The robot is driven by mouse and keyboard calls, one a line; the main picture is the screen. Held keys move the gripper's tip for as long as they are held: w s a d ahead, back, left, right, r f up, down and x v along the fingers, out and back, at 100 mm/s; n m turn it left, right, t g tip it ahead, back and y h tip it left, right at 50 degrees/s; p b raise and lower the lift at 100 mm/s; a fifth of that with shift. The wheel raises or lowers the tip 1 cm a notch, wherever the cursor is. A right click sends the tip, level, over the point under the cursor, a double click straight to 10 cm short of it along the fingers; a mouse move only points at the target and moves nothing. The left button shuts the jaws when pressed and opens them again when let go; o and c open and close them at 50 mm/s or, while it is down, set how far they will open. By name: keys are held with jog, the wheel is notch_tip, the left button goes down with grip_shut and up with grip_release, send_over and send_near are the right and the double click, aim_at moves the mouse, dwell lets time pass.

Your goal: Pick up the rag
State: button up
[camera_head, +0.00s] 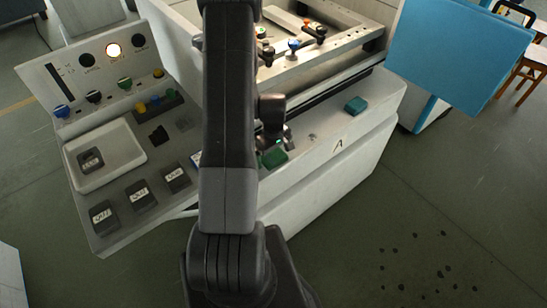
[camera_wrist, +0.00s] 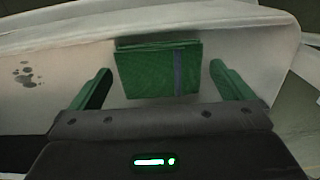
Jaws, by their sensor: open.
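The rag (camera_wrist: 145,72) is a folded green cloth with a dark stripe. In the wrist view it lies on a pale ledge, ahead of and between my two green fingers. My gripper (camera_wrist: 160,70) is open, with a finger on either side of the rag and a gap at each side. I cannot tell how high the fingers are above the ledge. In the head view my gripper (camera_head: 273,143) is partly hidden behind my dark arm, over the machine's front ledge. A green patch beside it appears to be the rag (camera_head: 275,158).
A teal block or cloth (camera_head: 356,105) lies further right on the ledge (camera_head: 330,128). Dark stains mark the ledge near the rag. A control panel (camera_head: 110,165) stands at left, a machine tank (camera_head: 325,55) behind, and a blue panel (camera_head: 458,50) at right. Floor at lower right is open.

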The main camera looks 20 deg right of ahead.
aim_at(273, 156)
jog(key=c, duration=0.9)
jog(key=shift+r, duration=0.1)
notch_tip(273, 156, up, 10)
jog(key=b, duration=0.1)
jog(key=shift+o, duration=0.9)
jog(key=shift+c, duration=0.5)
